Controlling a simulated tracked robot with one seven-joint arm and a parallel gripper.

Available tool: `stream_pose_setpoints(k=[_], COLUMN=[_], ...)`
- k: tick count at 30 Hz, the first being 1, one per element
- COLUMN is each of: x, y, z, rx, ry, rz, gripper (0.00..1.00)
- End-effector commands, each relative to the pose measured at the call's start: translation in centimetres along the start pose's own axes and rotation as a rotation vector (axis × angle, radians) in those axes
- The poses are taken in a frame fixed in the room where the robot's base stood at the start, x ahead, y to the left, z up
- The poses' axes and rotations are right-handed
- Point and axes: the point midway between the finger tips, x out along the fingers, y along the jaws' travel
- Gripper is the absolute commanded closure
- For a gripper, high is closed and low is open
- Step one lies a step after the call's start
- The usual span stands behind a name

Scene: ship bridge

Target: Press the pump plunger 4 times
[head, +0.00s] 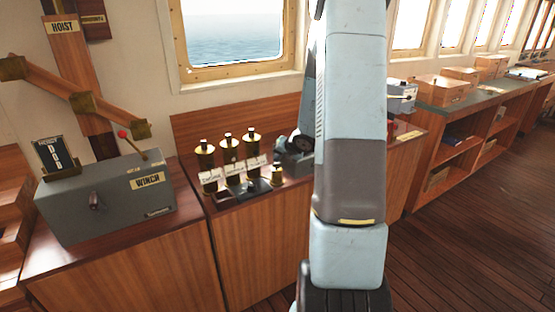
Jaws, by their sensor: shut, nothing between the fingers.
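A shorter brass piece with a knob-like top (277,176) stands in front on the right. I cannot tell which of these is the pump plunger. My gripper (282,160) is shut and empty, just behind or above the short brass piece; whether they touch is unclear. My arm hides part of the gripper and the counter's right end.
A grey box (401,97) sits right of my arm. Wooden floor (470,225) is clear at right.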

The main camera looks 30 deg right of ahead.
Motion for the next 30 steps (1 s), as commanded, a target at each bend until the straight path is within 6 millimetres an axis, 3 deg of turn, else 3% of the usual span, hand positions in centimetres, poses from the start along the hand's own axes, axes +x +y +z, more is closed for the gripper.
stream_pose_setpoints(k=[30], x=[-0.35], y=[0.27], z=[0.23], rx=[0.0], ry=[0.0], rz=[0.001], gripper=[1.0])
